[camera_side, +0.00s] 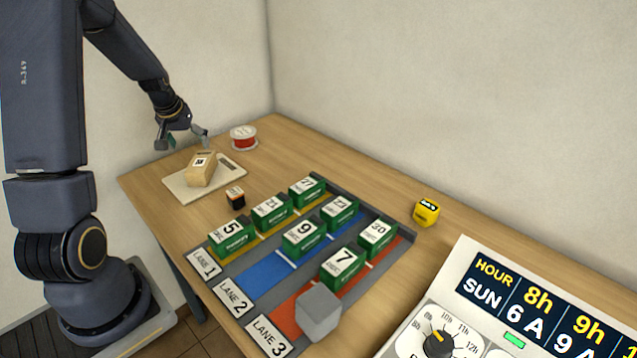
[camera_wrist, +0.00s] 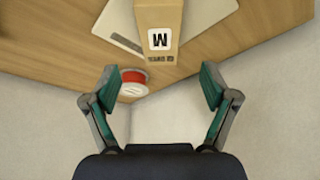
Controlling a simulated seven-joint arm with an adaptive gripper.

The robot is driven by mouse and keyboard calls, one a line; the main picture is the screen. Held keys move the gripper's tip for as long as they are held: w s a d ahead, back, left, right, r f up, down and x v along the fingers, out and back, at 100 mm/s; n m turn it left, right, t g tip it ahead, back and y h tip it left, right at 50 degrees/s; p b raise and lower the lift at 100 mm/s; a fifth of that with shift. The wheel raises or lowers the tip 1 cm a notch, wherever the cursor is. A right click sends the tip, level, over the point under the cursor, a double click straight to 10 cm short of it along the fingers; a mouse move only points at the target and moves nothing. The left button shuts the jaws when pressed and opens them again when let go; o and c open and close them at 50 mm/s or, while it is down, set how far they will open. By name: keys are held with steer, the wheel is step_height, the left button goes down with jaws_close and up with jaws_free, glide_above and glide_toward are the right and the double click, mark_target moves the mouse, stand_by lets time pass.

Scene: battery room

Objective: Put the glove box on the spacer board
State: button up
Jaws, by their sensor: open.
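The tan cardboard glove box (camera_side: 201,168), with a white label, appears to rest on the pale spacer board (camera_side: 179,188) at the far left of the table. The wrist view shows the box (camera_wrist: 158,22) at the top centre, over the board (camera_wrist: 212,12); the box's upper part is cut off there. My gripper (camera_side: 182,139) is open and empty, above and behind the box in the side view. In the wrist view my open fingers (camera_wrist: 158,85) stand apart below the box, not touching it.
A red spool (camera_side: 243,138) stands near the board, also in the wrist view (camera_wrist: 134,83). A small dark battery (camera_side: 235,197) stands before the lane tray (camera_side: 412,236) of green boxes. A grey cube (camera_side: 318,311), yellow block (camera_side: 426,212) and control panel (camera_side: 455,300) lie right.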

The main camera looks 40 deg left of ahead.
steer(key=shift+s+d+r, duration=0.15)
steer(key=shift+r, duration=0.4)
steer(key=d+r+m+t+h, duration=0.1)
steer(key=d+r+m, duration=0.1)
steer(key=d+r, duration=0.6)
steer(key=d+r+m+t, duration=0.1)
steer(key=d+r+m, duration=0.25)
steer(key=d, duration=0.95)
steer(key=s+d+r+m+h, duration=0.2)
steer(key=s+d+r+m, duration=0.1)
steer(key=s+d, duration=0.8)
steer(key=shift+d, duration=0.95)
